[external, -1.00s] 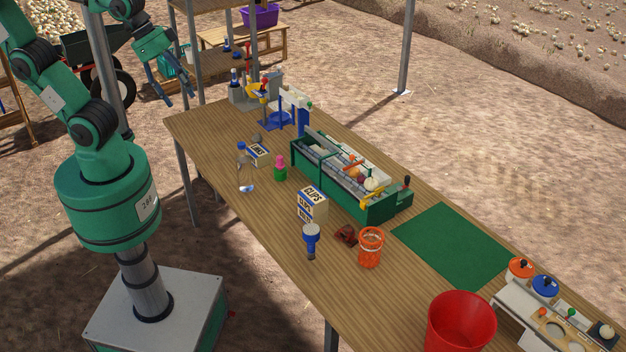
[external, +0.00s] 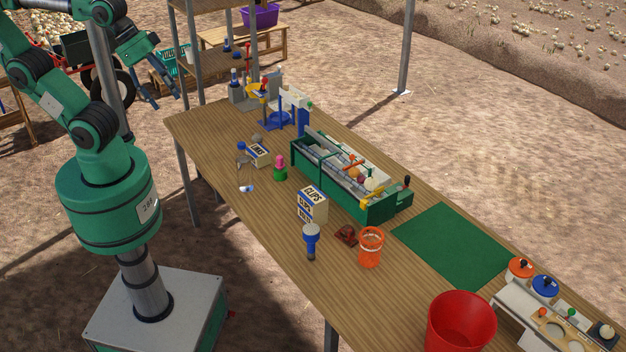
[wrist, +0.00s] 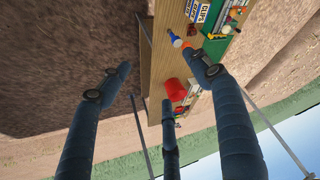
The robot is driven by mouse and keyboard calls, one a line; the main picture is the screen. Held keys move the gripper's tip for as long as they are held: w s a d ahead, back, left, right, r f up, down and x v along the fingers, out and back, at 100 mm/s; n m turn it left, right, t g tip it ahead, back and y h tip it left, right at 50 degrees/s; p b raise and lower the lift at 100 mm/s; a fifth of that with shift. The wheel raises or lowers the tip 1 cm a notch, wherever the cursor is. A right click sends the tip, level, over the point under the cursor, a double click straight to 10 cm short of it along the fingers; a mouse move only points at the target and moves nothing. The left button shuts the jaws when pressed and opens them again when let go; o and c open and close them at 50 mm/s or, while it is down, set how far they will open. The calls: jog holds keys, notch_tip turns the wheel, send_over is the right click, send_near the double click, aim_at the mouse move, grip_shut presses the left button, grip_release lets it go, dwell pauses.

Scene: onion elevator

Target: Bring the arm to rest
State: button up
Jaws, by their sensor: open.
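My green arm stands at the left of the external view, bent, with its upper links raised. My gripper (external: 166,94) hangs from the forearm beyond the table's far left corner, in free air. Its dark blue fingers are spread apart with nothing between them. In the wrist view my gripper (wrist: 160,62) also shows open, its fingers reaching into the picture with a gap between them. The wooden table (external: 225,180) lies to the right of the arm, and the gripper appears clear of it.
The table holds a green sorting machine (external: 378,207), a clips box (external: 312,203), an orange basket (external: 370,248), a red bucket (external: 461,325) and a green mat (external: 455,245). A wooden shelf (external: 215,68) stands behind the gripper. A grey post (external: 104,65) rises beside the arm.

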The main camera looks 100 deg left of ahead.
notch_tip(320, 180, down, 13)
jog(key=b, duration=1.2)
